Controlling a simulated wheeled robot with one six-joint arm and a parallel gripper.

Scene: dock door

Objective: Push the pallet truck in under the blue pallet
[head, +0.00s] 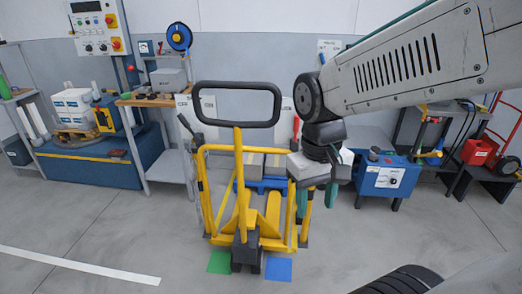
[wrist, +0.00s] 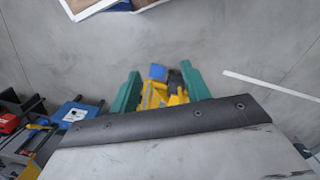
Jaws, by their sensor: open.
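The yellow pallet truck (head: 240,205) stands upright in the middle of the head view, its black loop handle (head: 237,124) towards me and its dark base on the floor. Its forks point away from me, towards the blue pallet (head: 258,184), which carries boxes and is partly hidden behind the truck. I cannot tell how far the fork tips reach. My gripper (head: 318,198) has green fingers, is open and empty, and hangs right of the handle, apart from it. In the wrist view, part of the yellow truck (wrist: 154,97) shows between the fingers (wrist: 162,90).
Yellow rails (head: 204,185) flank the truck. A green square (head: 219,262) and a blue square (head: 278,269) mark the floor in front of it.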

